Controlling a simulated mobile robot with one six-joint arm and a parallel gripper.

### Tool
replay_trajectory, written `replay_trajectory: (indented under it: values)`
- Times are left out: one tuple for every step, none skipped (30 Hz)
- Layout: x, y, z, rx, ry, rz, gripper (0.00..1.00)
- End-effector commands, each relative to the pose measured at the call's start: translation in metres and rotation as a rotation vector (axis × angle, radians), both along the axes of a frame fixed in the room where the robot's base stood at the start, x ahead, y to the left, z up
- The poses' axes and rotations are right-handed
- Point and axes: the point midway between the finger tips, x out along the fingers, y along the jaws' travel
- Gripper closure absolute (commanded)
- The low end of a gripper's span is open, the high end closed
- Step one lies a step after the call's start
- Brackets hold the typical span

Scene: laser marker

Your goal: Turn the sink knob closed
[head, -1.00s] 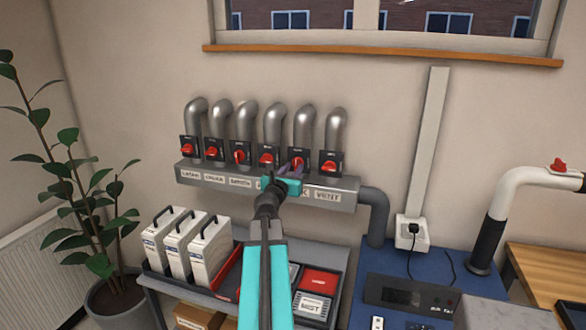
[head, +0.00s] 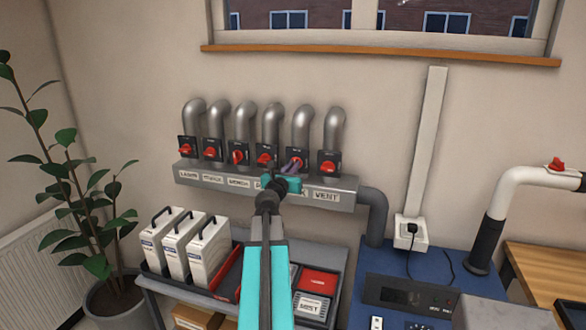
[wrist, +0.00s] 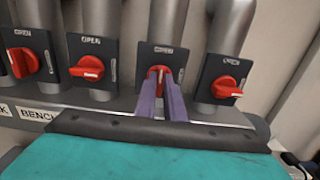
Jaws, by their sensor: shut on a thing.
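My gripper (head: 292,164) is at the fifth red knob from the left, in the row on the wall pipes. In the wrist view its purple fingers (wrist: 161,92) are shut on that red knob (wrist: 155,74), whose handle stands roughly upright between them. The knob sits on a black plate (wrist: 152,55) marked OPEN at its top. The label below this knob is mostly hidden by my gripper; only a final K shows in the head view, so I take this as the sink knob.
The VENT knob (head: 328,166) is close on the right, and another red knob (wrist: 88,68) is close on the left. The grey manifold (head: 340,197) runs below. White canisters (head: 208,247) and a plant (head: 70,215) stand at lower left.

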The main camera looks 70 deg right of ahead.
Motion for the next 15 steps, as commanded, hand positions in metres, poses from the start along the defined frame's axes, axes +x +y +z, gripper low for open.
replay_trajectory:
  values:
    - [-0.0007,-0.0005,-0.0009,0.001,-0.001,-0.003,1.00]
    - [-0.0006,-0.0008,-0.0010,0.001,-0.003,-0.003,1.00]
    - [-0.0004,-0.0011,-0.0012,0.001,-0.005,-0.003,1.00]
    - [-0.0004,-0.0012,-0.0012,0.001,-0.008,-0.003,1.00]
    - [-0.0004,-0.0013,-0.0013,0.002,-0.012,-0.003,1.00]
    - [-0.0004,-0.0014,-0.0014,0.002,-0.019,-0.003,1.00]
    - [-0.0004,-0.0015,-0.0015,0.002,-0.025,-0.003,1.00]
    - [-0.0005,-0.0015,-0.0015,0.003,-0.032,-0.003,1.00]
    - [-0.0005,-0.0016,-0.0016,0.004,-0.044,-0.003,1.00]
    - [-0.0006,-0.0017,-0.0017,0.004,-0.054,-0.003,1.00]
    - [-0.0006,-0.0017,-0.0019,0.005,-0.066,-0.003,1.00]
    - [-0.0007,-0.0018,-0.0020,0.006,-0.084,-0.003,1.00]
    - [-0.0008,-0.0019,-0.0021,0.006,-0.098,-0.003,1.00]
    - [-0.0010,-0.0019,-0.0023,0.007,-0.114,-0.003,1.00]
    - [-0.0011,-0.0020,-0.0025,0.008,-0.137,-0.003,1.00]
